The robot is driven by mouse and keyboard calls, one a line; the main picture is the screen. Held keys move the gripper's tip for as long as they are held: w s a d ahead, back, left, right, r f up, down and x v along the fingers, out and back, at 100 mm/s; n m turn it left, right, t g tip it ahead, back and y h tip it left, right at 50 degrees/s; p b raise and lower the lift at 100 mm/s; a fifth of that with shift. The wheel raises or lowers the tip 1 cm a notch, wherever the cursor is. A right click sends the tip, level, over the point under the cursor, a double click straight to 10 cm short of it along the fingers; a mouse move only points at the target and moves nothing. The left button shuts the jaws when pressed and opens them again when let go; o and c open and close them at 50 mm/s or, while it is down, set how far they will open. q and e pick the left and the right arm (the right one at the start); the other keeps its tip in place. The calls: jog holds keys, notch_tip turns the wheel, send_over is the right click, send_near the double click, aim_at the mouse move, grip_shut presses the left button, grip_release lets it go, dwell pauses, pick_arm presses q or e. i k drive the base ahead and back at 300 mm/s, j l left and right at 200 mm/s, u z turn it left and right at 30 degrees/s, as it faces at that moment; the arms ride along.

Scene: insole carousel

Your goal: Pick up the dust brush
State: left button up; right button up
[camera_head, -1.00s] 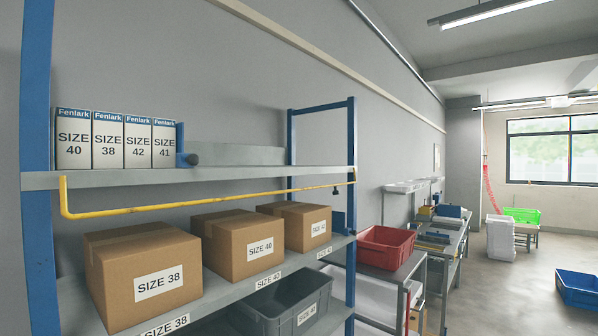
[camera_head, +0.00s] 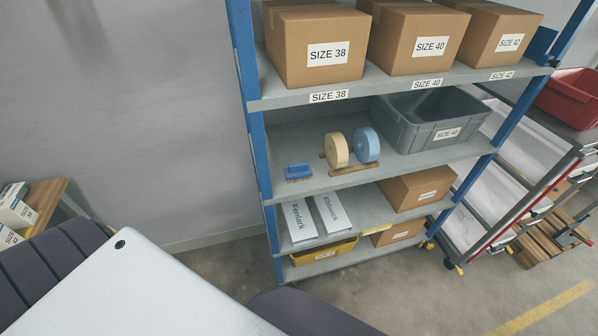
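The dust brush (camera_head: 298,172), a small blue-backed brush with dark bristles facing down, appears to be the blue item on the left of the shelf's middle board (camera_head: 292,146). It lies left of a cream tape roll (camera_head: 336,150) and a light blue roll (camera_head: 366,145) on a wooden stand. Nothing touches the brush. Neither of my grippers is in view.
Cardboard boxes (camera_head: 327,53) stand on the board above, and a grey bin (camera_head: 428,121) is to the right of the rolls. Blue uprights (camera_head: 253,125) bound the shelf. White boxes (camera_head: 312,219) and a yellow tray (camera_head: 322,254) sit lower. A cart stands at right.

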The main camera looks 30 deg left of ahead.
aim_at(297, 172)
jog(key=i+j+u, duration=0.1)
jog(key=j, duration=0.25)
jog(key=i+j+u, duration=0.15)
jog(key=j, duration=0.25)
jog(key=i+j+u, duration=0.1)
jog(key=i+j, duration=0.15)
jog(key=j, duration=0.05)
